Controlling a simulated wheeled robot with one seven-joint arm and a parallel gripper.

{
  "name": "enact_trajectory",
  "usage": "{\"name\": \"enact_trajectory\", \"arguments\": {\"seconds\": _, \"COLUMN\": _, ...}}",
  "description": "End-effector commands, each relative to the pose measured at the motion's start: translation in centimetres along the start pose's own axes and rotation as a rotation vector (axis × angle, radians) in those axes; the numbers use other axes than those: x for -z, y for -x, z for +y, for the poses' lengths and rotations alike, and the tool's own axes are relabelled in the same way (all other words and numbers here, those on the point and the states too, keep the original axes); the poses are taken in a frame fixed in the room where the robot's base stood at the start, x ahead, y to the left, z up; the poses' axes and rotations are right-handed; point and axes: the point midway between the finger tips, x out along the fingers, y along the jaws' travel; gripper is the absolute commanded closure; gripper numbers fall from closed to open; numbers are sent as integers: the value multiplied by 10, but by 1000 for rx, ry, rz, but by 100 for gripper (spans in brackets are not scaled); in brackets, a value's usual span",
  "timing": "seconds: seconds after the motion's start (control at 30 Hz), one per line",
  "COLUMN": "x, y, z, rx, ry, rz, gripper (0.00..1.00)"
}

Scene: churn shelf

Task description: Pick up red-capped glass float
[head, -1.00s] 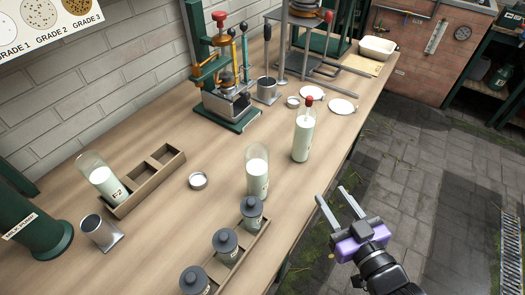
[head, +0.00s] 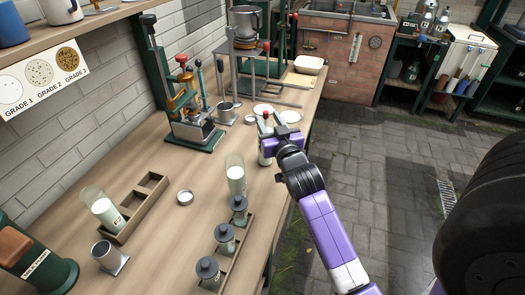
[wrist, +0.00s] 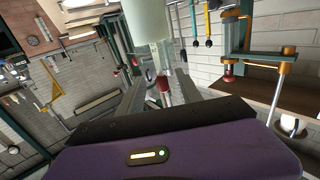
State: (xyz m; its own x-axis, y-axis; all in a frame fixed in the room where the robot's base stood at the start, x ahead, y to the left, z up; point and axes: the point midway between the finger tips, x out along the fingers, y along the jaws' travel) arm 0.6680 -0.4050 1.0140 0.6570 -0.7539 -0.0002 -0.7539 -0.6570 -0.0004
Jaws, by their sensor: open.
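The red-capped glass float stands in a tall glass cylinder of milk (head: 264,157) near the bench's right edge. In the head view my gripper (head: 269,119) and wrist cover its upper part, so the cap is hidden there. In the wrist view, which looks upside down, the red cap of the float (wrist: 165,85) lies between my two grey fingers, with the pale cylinder (wrist: 148,22) beyond it at the top. My gripper (wrist: 160,92) is open around the cap's place. I cannot tell whether a finger touches the cap.
A second milk cylinder (head: 235,178) stands close by, left of my arm. A green press (head: 190,105) stands behind to the left. A wooden rack (head: 236,245) holds several grey-lidded jars in front. White dishes (head: 290,116) lie just behind my gripper.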

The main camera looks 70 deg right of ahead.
Motion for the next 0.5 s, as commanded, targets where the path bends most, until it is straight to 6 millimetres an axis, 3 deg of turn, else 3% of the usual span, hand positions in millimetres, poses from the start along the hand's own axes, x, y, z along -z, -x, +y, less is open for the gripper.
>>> {"name": "enact_trajectory", "arguments": {"seconds": 0.3, "x": 3, "y": -42, "z": -4, "rx": 1, "ry": -2, "rz": 1, "gripper": 58}}
{"name": "enact_trajectory", "arguments": {"seconds": 0.5, "x": 1, "y": -52, "z": -4, "rx": 2, "ry": -1, "rz": 0, "gripper": 58}}
